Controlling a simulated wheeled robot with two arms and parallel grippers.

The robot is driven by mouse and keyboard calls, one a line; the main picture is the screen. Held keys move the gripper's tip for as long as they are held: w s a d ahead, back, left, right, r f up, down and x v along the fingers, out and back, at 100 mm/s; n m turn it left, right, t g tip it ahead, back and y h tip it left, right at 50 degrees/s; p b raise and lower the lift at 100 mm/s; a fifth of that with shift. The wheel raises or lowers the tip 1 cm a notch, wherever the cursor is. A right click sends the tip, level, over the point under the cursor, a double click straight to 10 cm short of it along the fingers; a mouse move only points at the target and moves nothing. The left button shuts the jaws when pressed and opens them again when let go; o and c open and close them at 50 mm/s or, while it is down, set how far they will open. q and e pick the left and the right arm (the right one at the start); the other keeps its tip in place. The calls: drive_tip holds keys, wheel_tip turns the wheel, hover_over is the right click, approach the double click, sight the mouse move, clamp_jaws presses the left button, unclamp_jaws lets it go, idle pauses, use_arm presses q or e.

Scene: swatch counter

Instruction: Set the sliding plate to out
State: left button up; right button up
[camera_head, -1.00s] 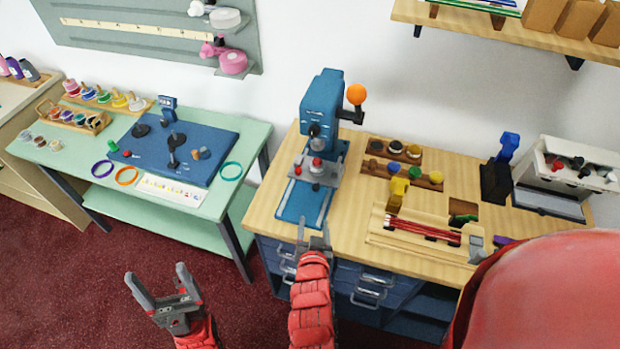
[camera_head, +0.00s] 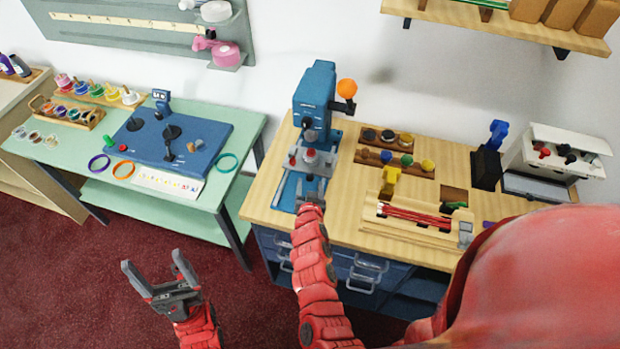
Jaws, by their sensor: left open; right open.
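The blue press (camera_head: 314,92) with an orange ball handle (camera_head: 346,88) stands near the left end of the wooden counter. Its grey sliding plate (camera_head: 318,167), with red knobs, sits under the press head over a blue base with rails (camera_head: 288,192). My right gripper (camera_head: 311,197) is open at the front of this base, just in front of the plate. Its fingers are small and partly hidden by its wrist, and I cannot tell whether they touch the plate. My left gripper (camera_head: 152,268) is open and empty, low over the floor at the left.
Drawers with handles (camera_head: 362,277) are below the counter. A green table (camera_head: 60,150) stands at the left.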

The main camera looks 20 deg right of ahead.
sight(310, 179)
drive_tip(key=shift+x, duration=1.7)
clamp_jaws()
